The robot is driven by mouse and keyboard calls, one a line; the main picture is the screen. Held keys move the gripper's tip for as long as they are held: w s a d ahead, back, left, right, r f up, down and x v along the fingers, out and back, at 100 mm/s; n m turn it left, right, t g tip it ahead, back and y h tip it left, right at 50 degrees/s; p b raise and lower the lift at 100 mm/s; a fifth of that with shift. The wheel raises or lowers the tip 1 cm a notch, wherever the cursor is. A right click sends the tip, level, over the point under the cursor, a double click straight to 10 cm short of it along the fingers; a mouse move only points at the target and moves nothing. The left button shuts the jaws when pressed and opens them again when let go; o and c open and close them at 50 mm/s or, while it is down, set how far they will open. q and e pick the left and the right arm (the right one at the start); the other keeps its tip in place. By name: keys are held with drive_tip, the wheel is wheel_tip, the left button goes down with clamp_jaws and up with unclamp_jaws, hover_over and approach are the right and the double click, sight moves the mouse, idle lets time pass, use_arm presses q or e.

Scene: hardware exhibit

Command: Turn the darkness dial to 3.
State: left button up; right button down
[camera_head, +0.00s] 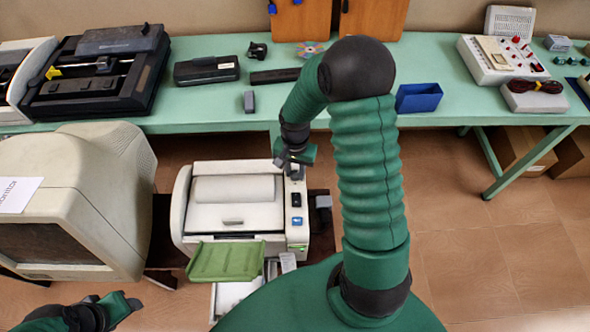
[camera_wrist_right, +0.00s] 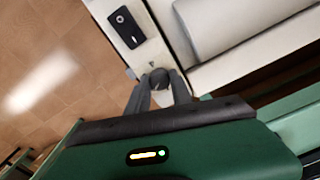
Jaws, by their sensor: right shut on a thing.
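The beige printer (camera_head: 235,212) stands on a low brown table below the green bench. Its right-hand control strip has a dark switch and a blue button. My right gripper (camera_head: 292,167) is at the far end of this strip. In the right wrist view, the fingers of my right gripper (camera_wrist_right: 160,92) are shut on a small dark grey round knob, the darkness dial (camera_wrist_right: 158,77). The fingers hide part of the dial, and its number cannot be read. My left gripper (camera_head: 122,304) is at the lower left, away from the printer; its jaw opening is unclear.
A large beige monitor (camera_head: 85,190) stands close to the printer's left. A green tray (camera_head: 226,261) juts from the printer's front. The green bench (camera_head: 215,105) behind holds a black printer (camera_head: 95,75), a blue bin (camera_head: 418,98) and other devices. Floor is free to the right.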

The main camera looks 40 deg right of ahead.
drive_tip(key=m+p, duration=0.2)
drive_tip(key=m, duration=0.3)
drive_tip(key=shift+r, duration=0.15)
drive_tip(key=m+p, duration=0.2)
drive_tip(key=m, duration=0.1)
drive_tip(key=shift+m, duration=0.3)
drive_tip(key=shift+m+p, duration=0.85)
drive_tip(key=shift+m, duration=0.45)
drive_tip(key=shift+w, duration=0.1)
drive_tip(key=c, duration=1.1)
unclamp_jaws()
drive_tip(key=shift+c, duration=0.2)
